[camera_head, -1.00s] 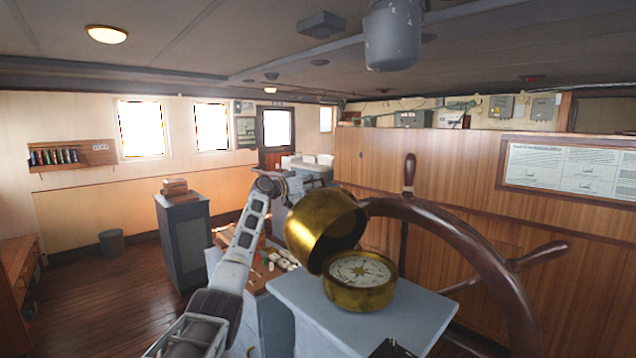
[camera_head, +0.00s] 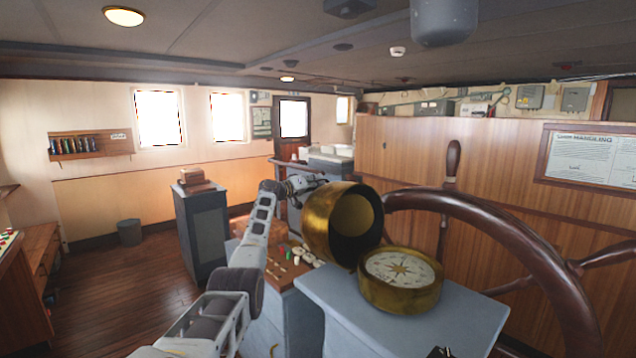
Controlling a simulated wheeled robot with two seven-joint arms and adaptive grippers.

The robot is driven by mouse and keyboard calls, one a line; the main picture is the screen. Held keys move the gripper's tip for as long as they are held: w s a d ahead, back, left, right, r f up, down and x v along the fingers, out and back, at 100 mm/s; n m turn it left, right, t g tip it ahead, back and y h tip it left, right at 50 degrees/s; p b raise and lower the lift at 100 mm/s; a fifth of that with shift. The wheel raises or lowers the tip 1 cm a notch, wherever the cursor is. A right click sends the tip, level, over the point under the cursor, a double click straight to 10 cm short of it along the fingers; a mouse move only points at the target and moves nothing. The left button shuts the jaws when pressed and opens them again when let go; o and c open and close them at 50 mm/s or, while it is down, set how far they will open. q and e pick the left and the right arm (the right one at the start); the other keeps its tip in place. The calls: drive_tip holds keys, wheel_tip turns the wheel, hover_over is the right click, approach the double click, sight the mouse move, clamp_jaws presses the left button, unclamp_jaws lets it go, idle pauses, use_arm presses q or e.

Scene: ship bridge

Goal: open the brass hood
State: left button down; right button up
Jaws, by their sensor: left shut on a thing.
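The brass compass (camera_head: 400,283) sits on a grey pedestal (camera_head: 345,318), its white card with a gold star uncovered. The round brass hood (camera_head: 322,222) stands tipped up at the compass's back left edge. Its hollow inside faces right. My left arm comes in from the lower left and bends over towards the hood's far side. My left gripper (camera_head: 308,184) is at the hood's upper back left and shut on it; its fingertips are largely hidden by the hood.
A wooden ship's wheel (camera_head: 500,215) stands close right of the compass. A low cabinet with small items (camera_head: 290,268) is left of the pedestal. A dark grey cabinet (camera_head: 205,225) stands farther left. A dark shape (camera_head: 440,352) at the bottom edge is unclear. Wooden floor lies open at left.

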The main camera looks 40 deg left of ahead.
idle(0.3)
use_arm(q)
drive_tip(key=c, duration=1.5)
unclamp_jaws()
drive_tip(key=shift+c, duration=0.2)
drive_tip(key=shift+o, duration=0.4)
drive_tip(key=shift+f, duration=0.1)
drive_tip(key=shift+s, duration=0.25)
drive_tip(key=shift+s+a+f, duration=0.1)
drive_tip(key=shift+s+f, duration=0.15)
drive_tip(key=shift+s, duration=0.55)
drive_tip(key=shift+s+a+f, duration=0.1)
drive_tip(key=shift+s+f, duration=0.1)
drive_tip(key=shift+s, duration=0.6)
drive_tip(key=s, duration=0.8)
drive_tip(key=shift+a+r, duration=0.35)
drive_tip(key=shift+a, duration=0.05)
